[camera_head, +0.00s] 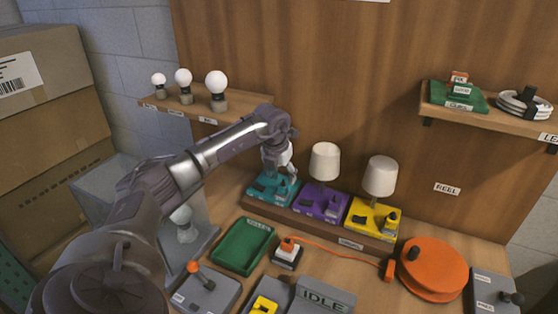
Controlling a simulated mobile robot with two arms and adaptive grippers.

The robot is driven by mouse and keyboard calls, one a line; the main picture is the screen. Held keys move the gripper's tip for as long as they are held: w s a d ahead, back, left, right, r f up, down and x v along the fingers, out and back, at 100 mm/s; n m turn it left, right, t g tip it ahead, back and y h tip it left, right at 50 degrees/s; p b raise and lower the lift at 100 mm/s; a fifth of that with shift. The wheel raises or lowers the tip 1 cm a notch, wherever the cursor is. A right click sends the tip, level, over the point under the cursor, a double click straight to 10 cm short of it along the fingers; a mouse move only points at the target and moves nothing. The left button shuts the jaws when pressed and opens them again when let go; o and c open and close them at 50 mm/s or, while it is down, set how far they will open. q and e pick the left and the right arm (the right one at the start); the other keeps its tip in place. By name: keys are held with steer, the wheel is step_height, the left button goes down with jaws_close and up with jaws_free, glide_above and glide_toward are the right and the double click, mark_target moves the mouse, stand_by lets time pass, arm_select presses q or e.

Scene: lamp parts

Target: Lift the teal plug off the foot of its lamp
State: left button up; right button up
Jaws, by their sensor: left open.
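The teal lamp foot (262,190) stands at the left end of a wooden plinth against the back board. My left gripper (278,166) points down right above this foot and is open. The gripper and wrist cover the upper part of the teal lamp; a bit of white shows behind them. The teal plug is hard to tell apart from the foot at this size and is partly hidden by the gripper, so I cannot tell whether the fingers are around it. My right gripper is out of view.
Purple (322,203) and yellow (372,218) lamp feet with white shades stand close to the right. A shelf with bulbs (216,84) hangs behind my left arm. A green tray (243,246), an orange cord and reel (432,268) lie in front.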

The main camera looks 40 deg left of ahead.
mark_target(283, 182)
arm_select(q)
steer(key=x, duration=0.5)
steer(key=shift+w+f+p, duration=0.15)
steer(key=shift+f+p, duration=0.15)
steer(key=shift+p, duration=0.05)
steer(key=shift+c, duration=0.3)
jaws_close()
steer(key=shift+r, duration=0.15)
steer(key=shift+r+p, duration=0.55)
steer(key=shift+r, duration=0.1)
stand_by(0.6)
steer(key=shift+r+p, duration=1.65)
steer(key=shift+r, duration=0.75)
